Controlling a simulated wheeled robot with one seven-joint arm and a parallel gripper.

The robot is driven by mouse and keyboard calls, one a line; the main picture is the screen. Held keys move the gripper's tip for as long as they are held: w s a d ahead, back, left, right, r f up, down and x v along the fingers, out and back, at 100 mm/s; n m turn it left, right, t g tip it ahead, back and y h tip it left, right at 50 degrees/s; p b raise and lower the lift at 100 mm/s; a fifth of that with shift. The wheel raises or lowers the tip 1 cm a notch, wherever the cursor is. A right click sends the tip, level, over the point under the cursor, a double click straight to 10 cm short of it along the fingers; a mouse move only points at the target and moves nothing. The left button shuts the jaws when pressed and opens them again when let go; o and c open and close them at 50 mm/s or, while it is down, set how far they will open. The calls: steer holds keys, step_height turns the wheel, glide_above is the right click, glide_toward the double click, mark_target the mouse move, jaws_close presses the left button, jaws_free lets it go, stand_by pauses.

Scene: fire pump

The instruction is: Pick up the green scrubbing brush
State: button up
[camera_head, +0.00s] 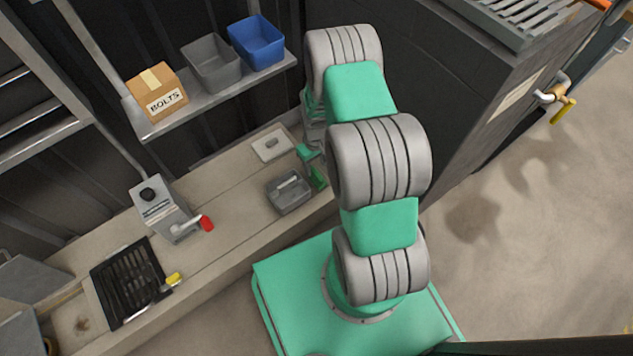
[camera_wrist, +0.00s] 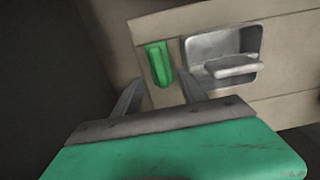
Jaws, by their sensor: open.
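The green scrubbing brush (camera_wrist: 158,63) lies on the beige counter, just left of a grey metal basin in the wrist view. In the head view, the green shape to the right of the basin appears to be the brush (camera_head: 319,180), close beside my gripper. My gripper (camera_wrist: 160,82) is open and empty in the wrist view. The brush lies ahead of the gap between its fingers, and I cannot tell if they touch it. In the head view my arm partly hides this area.
The grey basin (camera_head: 291,194) holds a light bar. A red-handled grey device (camera_head: 160,207) and a black rack (camera_head: 126,284) are further left on the counter. A shelf (camera_head: 147,126) above holds a BOLTS box (camera_head: 158,92), a grey bin (camera_head: 211,65) and a blue bin (camera_head: 257,43).

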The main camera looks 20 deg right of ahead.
mark_target(316, 172)
step_height(316, 172, down, 7)
steer(key=b, duration=0.3)
steer(key=shift+s, duration=0.1)
steer(key=shift+r, duration=0.1)
jaws_close()
